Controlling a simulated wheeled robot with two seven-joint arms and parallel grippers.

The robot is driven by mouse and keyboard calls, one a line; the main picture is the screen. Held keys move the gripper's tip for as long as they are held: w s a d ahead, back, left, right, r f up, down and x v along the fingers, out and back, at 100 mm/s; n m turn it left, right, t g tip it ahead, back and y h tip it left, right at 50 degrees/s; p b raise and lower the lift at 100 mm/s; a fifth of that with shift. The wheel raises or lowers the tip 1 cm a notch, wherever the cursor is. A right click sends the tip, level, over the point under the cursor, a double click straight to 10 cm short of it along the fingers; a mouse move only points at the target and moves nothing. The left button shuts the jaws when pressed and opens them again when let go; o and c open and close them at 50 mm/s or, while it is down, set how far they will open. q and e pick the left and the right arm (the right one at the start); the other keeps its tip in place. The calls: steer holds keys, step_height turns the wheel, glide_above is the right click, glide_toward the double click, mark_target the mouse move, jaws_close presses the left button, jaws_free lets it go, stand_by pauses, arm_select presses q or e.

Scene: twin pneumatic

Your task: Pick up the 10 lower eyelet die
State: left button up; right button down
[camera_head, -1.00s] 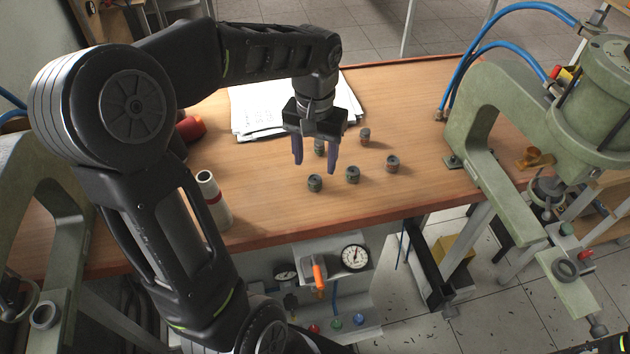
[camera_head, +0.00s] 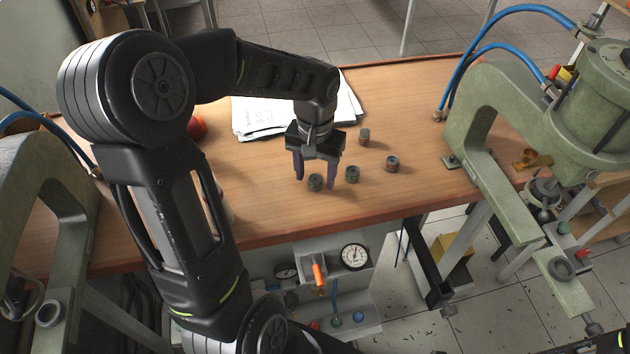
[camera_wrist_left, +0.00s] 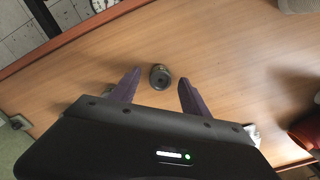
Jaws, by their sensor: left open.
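Several small dark cylindrical dies stand on the wooden table. One die (camera_head: 315,183) is between the spread fingers of my left gripper (camera_head: 315,179). In the left wrist view this die (camera_wrist_left: 160,77) sits between the open fingertips (camera_wrist_left: 160,82), with gaps on both sides. Two more dies, a greenish-topped one (camera_head: 352,174) and a brownish one (camera_head: 392,164), stand to the right. Another die (camera_head: 364,137) stands behind them. The markings are too small to tell which die is the 10 lower eyelet die. My right gripper is not in view.
White papers (camera_head: 258,117) lie behind the gripper. A green press (camera_head: 475,130) with blue hoses stands at the right, and another (camera_head: 40,190) at the left. A red object (camera_head: 197,127) is partly hidden by my arm. The table (camera_head: 420,105) is clear at the back right.

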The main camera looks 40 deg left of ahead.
arm_select(q)
steer(key=shift+c, duration=0.3)
jaws_close()
stand_by(0.3)
